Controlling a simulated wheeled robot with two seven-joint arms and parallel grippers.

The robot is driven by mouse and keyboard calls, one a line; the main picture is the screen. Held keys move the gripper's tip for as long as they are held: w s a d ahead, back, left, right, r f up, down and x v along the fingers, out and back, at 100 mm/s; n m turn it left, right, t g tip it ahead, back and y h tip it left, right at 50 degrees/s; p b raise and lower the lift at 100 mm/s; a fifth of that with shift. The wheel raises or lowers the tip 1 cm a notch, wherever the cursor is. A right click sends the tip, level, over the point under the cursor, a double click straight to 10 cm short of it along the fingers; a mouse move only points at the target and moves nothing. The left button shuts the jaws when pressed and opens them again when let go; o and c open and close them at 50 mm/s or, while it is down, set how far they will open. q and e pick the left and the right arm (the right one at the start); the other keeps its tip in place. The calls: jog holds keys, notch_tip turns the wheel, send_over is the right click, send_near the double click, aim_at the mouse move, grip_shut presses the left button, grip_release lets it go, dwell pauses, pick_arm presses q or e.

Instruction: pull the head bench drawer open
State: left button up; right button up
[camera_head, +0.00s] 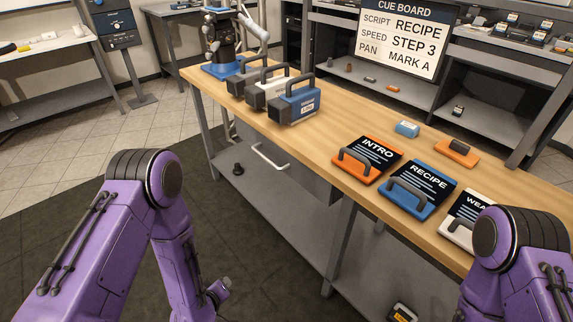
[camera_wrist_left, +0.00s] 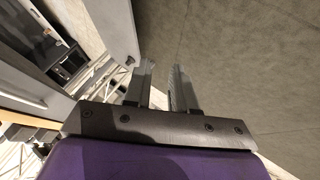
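The head bench (camera_head: 330,150) has a wooden top and a grey drawer (camera_head: 292,172) under its near edge. The drawer has a pale bar handle (camera_head: 270,158), and its front looks flush with the bench. My left gripper (camera_head: 220,291) is low in front of the bench, below the handle and apart from it. In the left wrist view its two fingers (camera_wrist_left: 162,72) are apart with nothing between them. A pale bar on a grey panel shows at the left of that view; I cannot tell surely if it is the drawer handle. My right gripper is out of view.
On the bench top are handled cases (camera_head: 297,103), an INTRO card (camera_head: 367,160), a RECIPE card (camera_head: 418,188), a blue block (camera_head: 407,129) and an orange block (camera_head: 457,152). A bench leg (camera_head: 338,245) stands right of the drawer. The dark floor mat (camera_head: 245,225) before it is clear.

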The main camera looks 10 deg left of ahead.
pick_arm(q)
jog(key=w+d+n+t+h+b, duration=0.1)
jog(key=w+d+n+t+b, duration=0.2)
jog(key=w, duration=0.9)
jog(key=n+t+h+b, duration=0.3)
jog(key=t+h+b, duration=0.15)
jog(key=t, duration=0.35)
send_near(269, 161)
jog(key=shift+h, duration=0.25)
jog(key=x, duration=0.6)
jog(key=f+x, duration=0.1)
jog(key=x, duration=0.2)
jog(key=shift+w+a+r, duration=0.15)
jog(key=shift+w+a, duration=0.1)
jog(key=shift+w, duration=0.25)
jog(key=shift+w+d+r, duration=0.1)
jog(key=shift+w, duration=0.25)
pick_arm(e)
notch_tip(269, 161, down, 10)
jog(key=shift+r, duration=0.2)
pick_arm(q)
grip_shut()
